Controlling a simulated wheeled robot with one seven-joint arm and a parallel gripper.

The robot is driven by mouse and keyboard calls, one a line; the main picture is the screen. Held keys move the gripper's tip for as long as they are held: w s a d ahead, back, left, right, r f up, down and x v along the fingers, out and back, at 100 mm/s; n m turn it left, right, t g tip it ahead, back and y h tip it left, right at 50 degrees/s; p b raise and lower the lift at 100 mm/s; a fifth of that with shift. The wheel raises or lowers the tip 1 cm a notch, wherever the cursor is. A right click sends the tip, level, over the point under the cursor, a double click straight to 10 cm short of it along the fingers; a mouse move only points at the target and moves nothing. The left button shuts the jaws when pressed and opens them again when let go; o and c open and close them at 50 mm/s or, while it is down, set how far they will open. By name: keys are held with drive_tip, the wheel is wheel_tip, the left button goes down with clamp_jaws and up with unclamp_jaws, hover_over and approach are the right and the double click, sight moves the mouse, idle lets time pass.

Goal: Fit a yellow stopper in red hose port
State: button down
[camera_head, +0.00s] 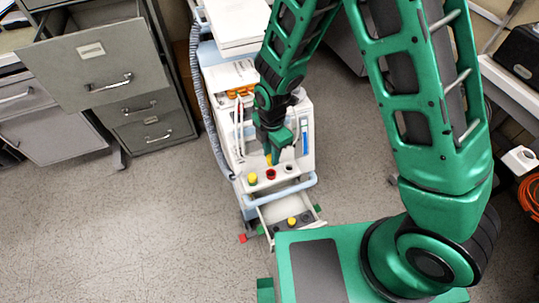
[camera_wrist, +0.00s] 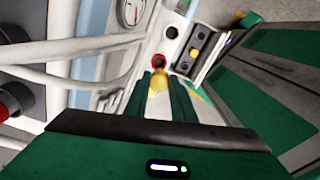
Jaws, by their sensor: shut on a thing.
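My gripper (camera_head: 269,153) is shut on a yellow stopper (camera_wrist: 158,82), which shows between the two green fingers in the wrist view. The red hose port (camera_head: 271,174) is on the cart top, and its red rim (camera_wrist: 158,61) shows just beyond the stopper in the wrist view. In the head view the held stopper is close above the red port, with a small gap in the picture. A dark port (camera_head: 290,168) is to its right. Another yellow stopper (camera_head: 253,179) sits to its left.
An open drawer (camera_head: 268,213) below the ports holds a yellow stopper (camera_head: 292,221) between two dark round spots. A pale blue rail (camera_head: 290,189) runs in front of the ports. A filing cabinet (camera_head: 90,65) stands left. Floor at lower left is clear.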

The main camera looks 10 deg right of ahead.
drive_tip(key=shift+w+f, duration=0.1)
drive_tip(key=shift+w, duration=0.1)
drive_tip(key=shift+f, duration=2.45)
drive_tip(key=shift+f, duration=1.55)
drive_tip(key=c, duration=1.4)
unclamp_jaws()
wheel_tip(320, 180, up, 9)
drive_tip(key=shift+r, duration=0.9)
